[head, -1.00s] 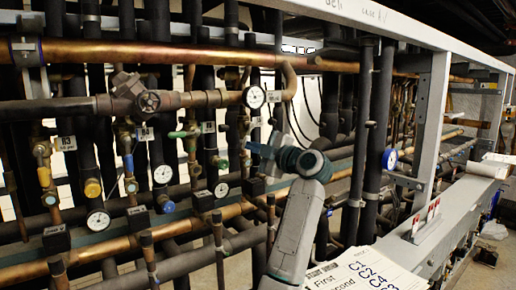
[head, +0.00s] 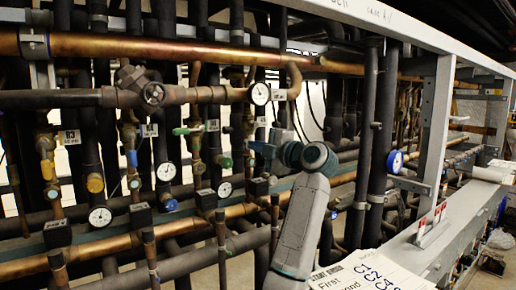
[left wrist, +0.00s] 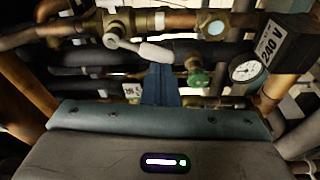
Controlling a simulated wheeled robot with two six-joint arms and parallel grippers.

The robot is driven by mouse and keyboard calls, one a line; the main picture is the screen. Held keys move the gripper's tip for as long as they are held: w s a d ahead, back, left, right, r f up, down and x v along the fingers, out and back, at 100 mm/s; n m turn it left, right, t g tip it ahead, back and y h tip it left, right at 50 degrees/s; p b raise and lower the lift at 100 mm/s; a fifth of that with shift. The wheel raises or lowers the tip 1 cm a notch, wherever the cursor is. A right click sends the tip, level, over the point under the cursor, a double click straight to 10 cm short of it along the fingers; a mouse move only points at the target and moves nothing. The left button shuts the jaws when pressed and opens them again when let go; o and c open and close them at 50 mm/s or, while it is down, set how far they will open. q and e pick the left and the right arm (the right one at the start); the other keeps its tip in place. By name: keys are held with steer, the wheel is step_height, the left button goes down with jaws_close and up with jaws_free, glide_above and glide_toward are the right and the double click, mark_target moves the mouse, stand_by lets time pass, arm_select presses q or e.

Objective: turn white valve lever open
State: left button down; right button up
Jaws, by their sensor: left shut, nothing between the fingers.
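The white valve lever (left wrist: 155,51) shows in the left wrist view on a brass valve (left wrist: 118,24). It points right and slightly down from the valve, across the middle of the picture. My left gripper (left wrist: 160,72) is shut and empty. Its blue-grey fingers point up the picture at the lever, with their tips just below its free end; I cannot tell whether they touch. In the head view my left gripper (head: 262,148) is in front of the pipe rack, right of centre. I cannot make out the lever there. My right gripper is not in view.
In the left wrist view a green valve knob (left wrist: 199,77) and a pressure gauge (left wrist: 246,68) are right of the fingers, near a 240 V box (left wrist: 270,42). Copper and black pipes crowd the rack. A grey ledge with papers (head: 365,272) lies at the lower right.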

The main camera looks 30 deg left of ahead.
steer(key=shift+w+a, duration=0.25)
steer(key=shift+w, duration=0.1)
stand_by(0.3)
